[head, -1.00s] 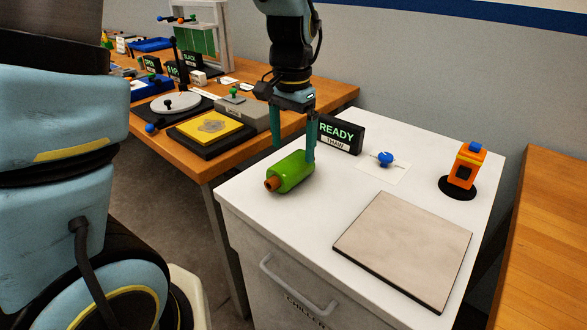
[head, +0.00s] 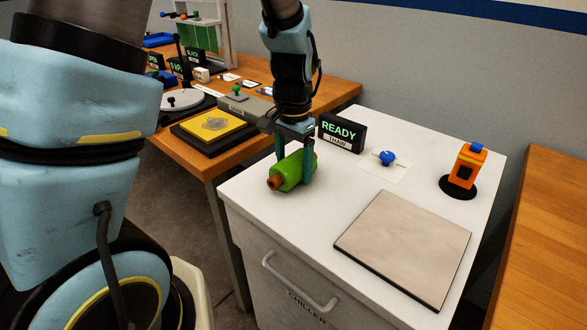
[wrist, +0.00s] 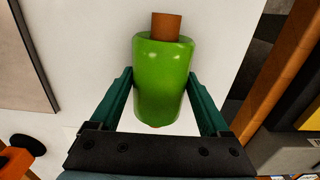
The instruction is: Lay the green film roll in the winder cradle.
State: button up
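The green film roll (head: 293,171) lies on its side on the white chiller top, near its left edge. A brown core end sticks out towards the head camera. My gripper (head: 293,172) points down over the roll, with one teal finger on each side of it. In the wrist view the roll (wrist: 163,85) sits between the two fingers, whose tips are very near its sides. The fingers look open; contact cannot be made out. The roll rests on the surface. I cannot pick out the winder cradle with certainty in these views.
A READY sign (head: 341,133) stands just behind the roll. A blue-knobbed piece (head: 387,158), an orange device (head: 464,167) and a flat grey plate (head: 405,245) are to the right. The wooden bench (head: 222,156) at left holds a yellow plate (head: 213,124) and other equipment.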

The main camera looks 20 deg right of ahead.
grip_shut()
dwell(0.4)
jog(key=shift+r, duration=0.1)
